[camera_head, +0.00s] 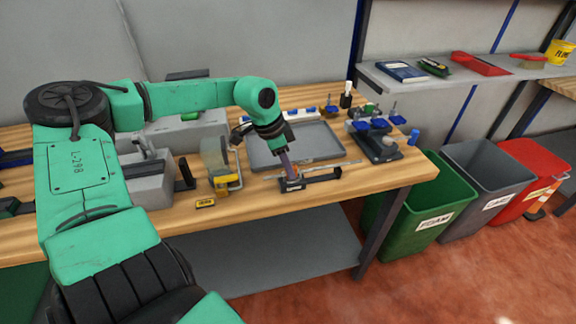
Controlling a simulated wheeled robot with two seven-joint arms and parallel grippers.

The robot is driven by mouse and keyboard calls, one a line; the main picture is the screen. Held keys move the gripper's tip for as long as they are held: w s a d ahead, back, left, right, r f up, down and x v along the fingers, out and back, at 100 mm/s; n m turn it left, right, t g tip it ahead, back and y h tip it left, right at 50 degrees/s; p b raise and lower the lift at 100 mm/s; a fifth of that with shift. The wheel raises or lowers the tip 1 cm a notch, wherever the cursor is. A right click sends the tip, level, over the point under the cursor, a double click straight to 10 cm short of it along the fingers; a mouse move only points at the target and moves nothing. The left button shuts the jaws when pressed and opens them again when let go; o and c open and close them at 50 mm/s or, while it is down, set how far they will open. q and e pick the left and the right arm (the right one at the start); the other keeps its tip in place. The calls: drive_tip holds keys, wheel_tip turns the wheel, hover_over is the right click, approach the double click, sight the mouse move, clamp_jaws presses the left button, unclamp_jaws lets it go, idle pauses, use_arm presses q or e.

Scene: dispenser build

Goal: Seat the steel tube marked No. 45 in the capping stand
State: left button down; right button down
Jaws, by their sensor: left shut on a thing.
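My left gripper (285,156) points down over the front of the wooden bench, shut on a slim upright piece that looks like the steel tube (289,170). Its marking is too small to read. The lower end of this piece meets a small dark stand (292,185), which looks like the capping stand. Whether the tube is inside the stand or only touching it, I cannot tell. A dark bar extends from the stand to the right. My right gripper is not in view.
A grey tray (262,159) lies just behind the stand. A yellow-based dispenser (221,183) stands to the left. A dark fixture with blue cups (380,146) stands to the right. Bins, including a green one (433,215), stand beyond the bench's right edge.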

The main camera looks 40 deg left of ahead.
use_arm(q)
drive_tip(key=shift+f, duration=0.15)
drive_tip(key=shift+c, duration=1.5)
unclamp_jaws()
drive_tip(key=shift+r+p, duration=2.15)
drive_tip(key=shift+r, duration=1.4)
